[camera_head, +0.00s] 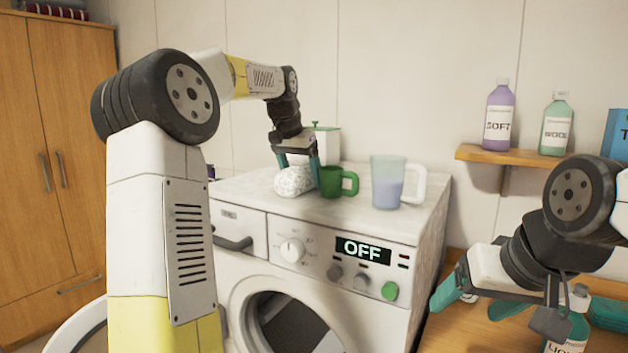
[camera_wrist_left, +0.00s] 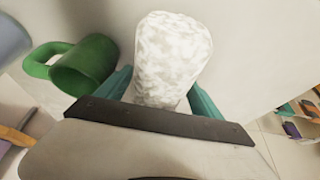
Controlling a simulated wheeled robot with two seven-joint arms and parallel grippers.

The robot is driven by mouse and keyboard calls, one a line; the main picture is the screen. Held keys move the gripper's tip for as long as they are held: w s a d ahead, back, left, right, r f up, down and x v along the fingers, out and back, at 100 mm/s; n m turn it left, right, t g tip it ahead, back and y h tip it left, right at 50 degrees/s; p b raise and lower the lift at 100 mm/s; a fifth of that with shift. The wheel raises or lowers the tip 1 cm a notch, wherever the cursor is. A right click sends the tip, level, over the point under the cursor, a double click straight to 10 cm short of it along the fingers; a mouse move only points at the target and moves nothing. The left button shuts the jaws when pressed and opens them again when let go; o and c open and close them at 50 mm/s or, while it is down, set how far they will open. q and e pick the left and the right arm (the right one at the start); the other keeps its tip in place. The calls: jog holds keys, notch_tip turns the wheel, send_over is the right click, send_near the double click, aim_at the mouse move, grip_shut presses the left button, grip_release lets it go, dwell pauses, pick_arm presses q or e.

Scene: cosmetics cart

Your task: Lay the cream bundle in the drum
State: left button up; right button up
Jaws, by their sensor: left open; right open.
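The cream bundle (camera_head: 292,181), a whitish mottled roll, lies on top of the washing machine near its front edge. My left gripper (camera_head: 298,164) is over it, open, with its teal fingers on either side of the bundle. In the left wrist view the bundle (camera_wrist_left: 172,60) lies between the two fingers (camera_wrist_left: 160,92); I cannot tell whether they touch it. The drum (camera_head: 300,328) shows dark through the round opening in the machine's front, its lower part cut off. My right gripper (camera_head: 476,300) is open and empty above the wooden counter at the right.
A green mug (camera_head: 330,182) stands close right of the bundle, also in the left wrist view (camera_wrist_left: 84,66). A measuring jug (camera_head: 386,184) and a white container (camera_head: 327,143) stand on the machine. The round door (camera_head: 72,332) hangs open at left. A bottle (camera_head: 572,330) stands by my right gripper.

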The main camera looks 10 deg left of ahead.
pick_arm(q)
jog(key=shift+c, duration=0.5)
jog(key=c, duration=1.2)
jog(key=shift+r, duration=0.15)
